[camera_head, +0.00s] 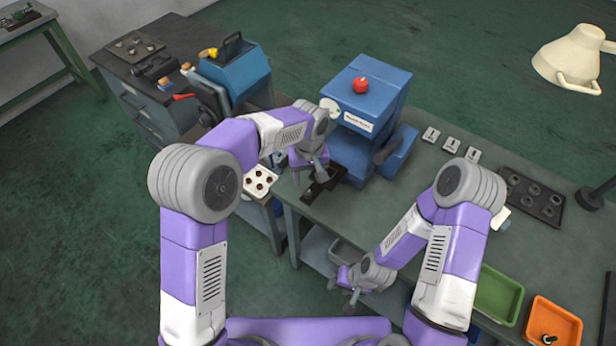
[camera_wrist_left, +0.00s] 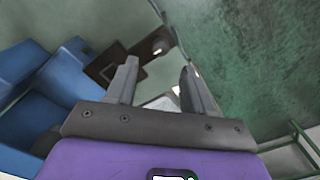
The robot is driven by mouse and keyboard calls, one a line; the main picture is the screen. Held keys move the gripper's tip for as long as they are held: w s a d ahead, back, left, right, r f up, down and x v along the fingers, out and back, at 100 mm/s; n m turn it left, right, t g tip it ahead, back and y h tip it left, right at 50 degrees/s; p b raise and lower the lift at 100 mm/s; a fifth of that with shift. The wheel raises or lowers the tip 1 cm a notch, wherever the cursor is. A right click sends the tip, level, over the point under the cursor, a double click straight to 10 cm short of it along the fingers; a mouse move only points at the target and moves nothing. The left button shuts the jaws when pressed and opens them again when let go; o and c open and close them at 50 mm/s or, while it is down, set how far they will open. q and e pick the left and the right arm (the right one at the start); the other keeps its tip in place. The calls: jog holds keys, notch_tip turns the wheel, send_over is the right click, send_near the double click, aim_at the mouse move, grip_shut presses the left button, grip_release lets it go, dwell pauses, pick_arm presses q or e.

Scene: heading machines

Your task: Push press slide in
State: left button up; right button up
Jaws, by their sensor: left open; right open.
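The blue press (camera_head: 378,92) with a red button on top stands on the table. Its dark slide (camera_head: 324,188) sticks out at the front, toward the table's left edge. In the left wrist view the slide (camera_wrist_left: 108,66) shows as a dark bar with a round knob (camera_wrist_left: 161,46) at its outer end. My left gripper (camera_head: 309,172) is open and empty, above and beside the slide; whether it touches it, I cannot tell. Its two fingers (camera_wrist_left: 160,78) are spread below the knob in the wrist view. My right gripper (camera_head: 350,291) is open and empty, low in front of the table.
A second blue machine (camera_head: 236,72) stands on a dark cabinet at the left. A white tray with round holes (camera_head: 260,181) lies left of the slide. Small pale plates (camera_head: 451,145), a dark tray (camera_head: 531,196), a green bin (camera_head: 496,294) and an orange bin (camera_head: 553,324) are to the right.

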aim_at(308, 192)
pick_arm(q)
notch_tip(308, 192, down, 7)
jog(key=shift+s+r, duration=0.1)
dwell(0.3)
grip_shut()
